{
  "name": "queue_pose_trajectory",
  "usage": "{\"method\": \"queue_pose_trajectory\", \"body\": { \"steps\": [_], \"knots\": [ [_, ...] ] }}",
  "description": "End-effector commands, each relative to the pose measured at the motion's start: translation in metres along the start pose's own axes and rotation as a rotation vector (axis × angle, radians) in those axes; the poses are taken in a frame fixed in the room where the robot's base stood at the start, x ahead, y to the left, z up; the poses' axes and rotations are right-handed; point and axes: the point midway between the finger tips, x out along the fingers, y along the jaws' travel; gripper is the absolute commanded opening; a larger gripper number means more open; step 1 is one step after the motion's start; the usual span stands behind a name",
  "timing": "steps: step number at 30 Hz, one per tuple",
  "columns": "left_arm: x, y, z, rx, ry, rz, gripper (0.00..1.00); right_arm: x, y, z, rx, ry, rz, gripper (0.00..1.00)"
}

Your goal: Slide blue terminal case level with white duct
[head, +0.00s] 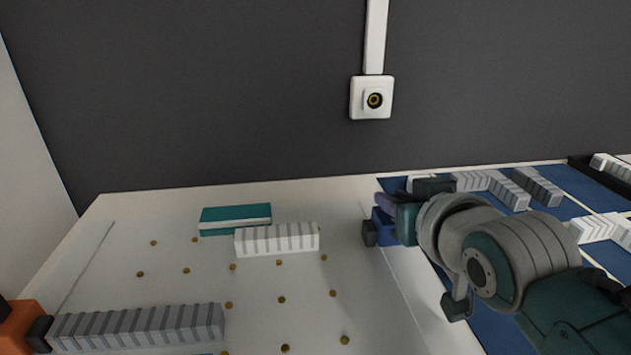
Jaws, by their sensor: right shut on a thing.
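The blue terminal case (383,230) is at the right part of the pale panel (180,283), next to the blue surface. My right gripper (387,215) is shut on it from the right and hides much of it. The white duct (278,239), slotted on its side, lies on the panel to the left of the case. A clear gap of panel separates them. The case's lower edge and its contact with the panel are hard to make out. My left gripper is not in view.
A teal and white block (235,218) lies just behind the white duct. A grey slotted duct (140,328) is at the front left, beside an orange block (20,328). Brass-coloured dots mark the panel. More ducts (488,184) lie on the blue surface at right.

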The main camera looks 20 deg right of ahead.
Motion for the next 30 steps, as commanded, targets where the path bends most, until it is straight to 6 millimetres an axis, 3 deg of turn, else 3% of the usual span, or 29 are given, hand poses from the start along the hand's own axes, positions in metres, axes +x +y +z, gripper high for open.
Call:
{"method": "queue_pose_trajectory", "body": {
  "steps": [11,12,19,30],
  "knots": [
    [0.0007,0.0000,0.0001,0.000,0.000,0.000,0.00,0.0071,0.0003,-0.0020,0.000,-0.004,0.001,0.00],
    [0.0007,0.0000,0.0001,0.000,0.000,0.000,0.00,0.0070,0.0002,-0.0021,0.000,-0.004,0.001,0.26],
    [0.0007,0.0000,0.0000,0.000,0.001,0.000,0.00,0.0069,0.0001,-0.0025,0.000,-0.002,0.000,0.52],
    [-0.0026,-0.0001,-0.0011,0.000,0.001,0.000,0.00,-0.0018,0.0000,-0.0032,0.000,-0.002,0.000,0.53]
  ]
}}
